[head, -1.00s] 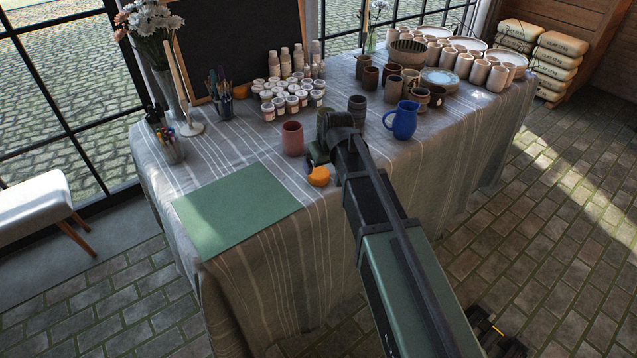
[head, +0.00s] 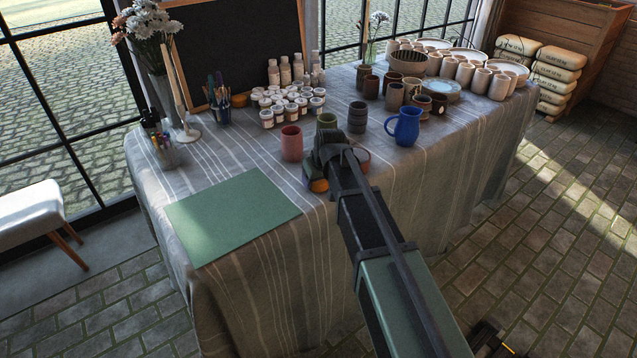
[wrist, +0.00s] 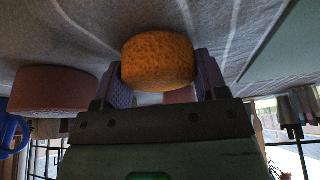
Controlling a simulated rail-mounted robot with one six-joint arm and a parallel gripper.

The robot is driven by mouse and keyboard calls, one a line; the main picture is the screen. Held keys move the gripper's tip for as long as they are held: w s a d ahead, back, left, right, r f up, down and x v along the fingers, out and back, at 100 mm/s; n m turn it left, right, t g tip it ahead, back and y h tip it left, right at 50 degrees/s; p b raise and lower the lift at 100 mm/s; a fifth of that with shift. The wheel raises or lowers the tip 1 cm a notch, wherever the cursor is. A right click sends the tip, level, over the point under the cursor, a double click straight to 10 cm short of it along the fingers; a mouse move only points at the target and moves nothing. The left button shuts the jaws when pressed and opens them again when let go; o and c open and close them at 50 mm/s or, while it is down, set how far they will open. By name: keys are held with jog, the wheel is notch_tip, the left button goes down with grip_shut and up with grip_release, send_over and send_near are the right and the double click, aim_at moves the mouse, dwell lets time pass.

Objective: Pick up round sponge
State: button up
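The round sponge (head: 319,185) is orange and lies on the cloth-covered table (head: 262,262), mostly covered by my gripper in the head view. In the wrist view the sponge (wrist: 158,62) shows whole, as a thick, pitted disc. My gripper (wrist: 163,82) is open, with its two purple-grey fingers spread, one on each side of the sponge. The sponge overlaps part of the left finger in the picture; I cannot tell whether either finger touches it. In the head view my gripper (head: 318,178) is low over the table, right of the green mat (head: 232,216).
A reddish cup (head: 291,143) stands just behind-left of my gripper. A reddish round dish (head: 363,158) sits close on its right. A green cup (head: 326,121), a dark cup (head: 357,117) and a blue pitcher (head: 404,125) stand nearby. The green mat is clear.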

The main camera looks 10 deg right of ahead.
jog(key=shift+c, duration=1.3)
notch_tip(320, 180, up, 20)
jog(key=p, duration=2)
